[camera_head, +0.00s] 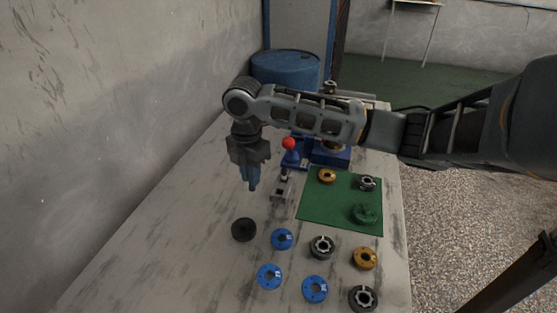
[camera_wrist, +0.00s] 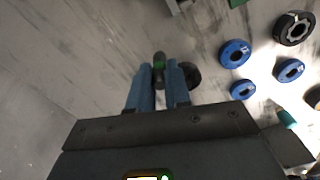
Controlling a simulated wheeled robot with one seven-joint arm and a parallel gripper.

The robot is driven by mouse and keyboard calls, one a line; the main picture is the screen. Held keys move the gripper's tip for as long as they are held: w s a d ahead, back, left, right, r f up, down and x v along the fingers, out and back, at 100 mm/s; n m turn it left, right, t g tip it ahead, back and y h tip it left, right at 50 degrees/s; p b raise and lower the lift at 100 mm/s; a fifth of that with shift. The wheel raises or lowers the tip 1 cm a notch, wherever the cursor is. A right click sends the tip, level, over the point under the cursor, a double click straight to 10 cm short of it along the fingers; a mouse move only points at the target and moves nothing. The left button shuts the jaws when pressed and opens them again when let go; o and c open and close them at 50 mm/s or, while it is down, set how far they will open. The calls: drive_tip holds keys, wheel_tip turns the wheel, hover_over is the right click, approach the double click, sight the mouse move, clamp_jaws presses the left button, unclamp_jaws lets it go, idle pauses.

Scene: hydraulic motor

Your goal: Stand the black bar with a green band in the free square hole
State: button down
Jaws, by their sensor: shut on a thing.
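My gripper (camera_head: 251,187) points down above the table, left of a small grey block (camera_head: 283,190). In the wrist view its two blue fingers (camera_wrist: 160,88) are closed on the black bar (camera_wrist: 159,60), whose dark end with a green band shows between the fingertips. The rest of the bar is hidden by the fingers, and I cannot make it out in the head view. The grey block has a dark square opening on its near part and a post at its far part. A corner of the block shows at the top of the wrist view (camera_wrist: 175,5).
A black disc (camera_head: 243,229) lies on the table below my gripper. Several blue, dark and orange rings lie at the front right. A green mat (camera_head: 313,212) holds more parts. A red-knobbed lever (camera_head: 289,143) stands behind the block. The table's left side is clear.

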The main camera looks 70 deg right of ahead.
drive_tip(key=shift+s+d+f+n+b, duration=0.3)
drive_tip(key=shift+s+d+f+n, duration=0.2)
drive_tip(key=shift+s+d, duration=0.45)
drive_tip(key=shift+s+d+f+n+b, duration=0.35)
drive_tip(key=shift+s+d+f+n, duration=0.15)
drive_tip(key=shift+s+d, duration=0.4)
drive_tip(key=shift+s+d+f+n+b, duration=0.35)
drive_tip(key=shift+s+d+n, duration=0.25)
drive_tip(key=shift+s+d, duration=0.35)
drive_tip(key=shift+f+b, duration=0.95)
drive_tip(key=shift+f, duration=0.4)
idle(0.5)
drive_tip(key=c, duration=1)
unclamp_jaws()
drive_tip(key=shift+o, duration=0.3)
drive_tip(key=o, duration=0.4)
drive_tip(key=shift+c, duration=0.2)
drive_tip(key=shift+r, duration=0.1)
